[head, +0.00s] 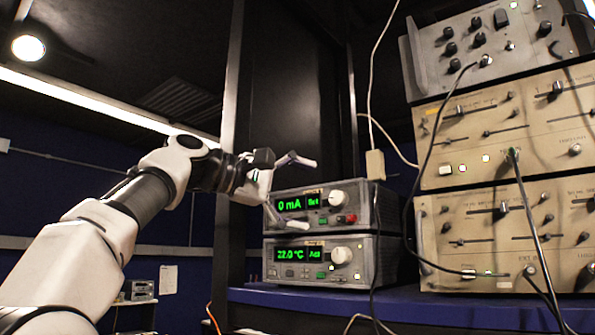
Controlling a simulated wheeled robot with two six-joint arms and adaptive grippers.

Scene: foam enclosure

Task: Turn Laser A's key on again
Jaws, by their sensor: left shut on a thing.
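The upper instrument unit (366,201) reads "0 mA" and "Set" in green. It has a white knob (338,198) and a red connector at its right. The lower unit (378,262) reads "22.0 °C". My left gripper (298,193) is at the left front of the upper unit. One finger reaches past the unit's top edge, and the other crosses the lower left of its front panel. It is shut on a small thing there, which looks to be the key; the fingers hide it. No Laser A label is readable. My right gripper is out of view.
A stack of beige and grey instrument racks (500,125) with cables stands at the right. The units rest on a blue shelf (330,299). A dark post stands behind my gripper.

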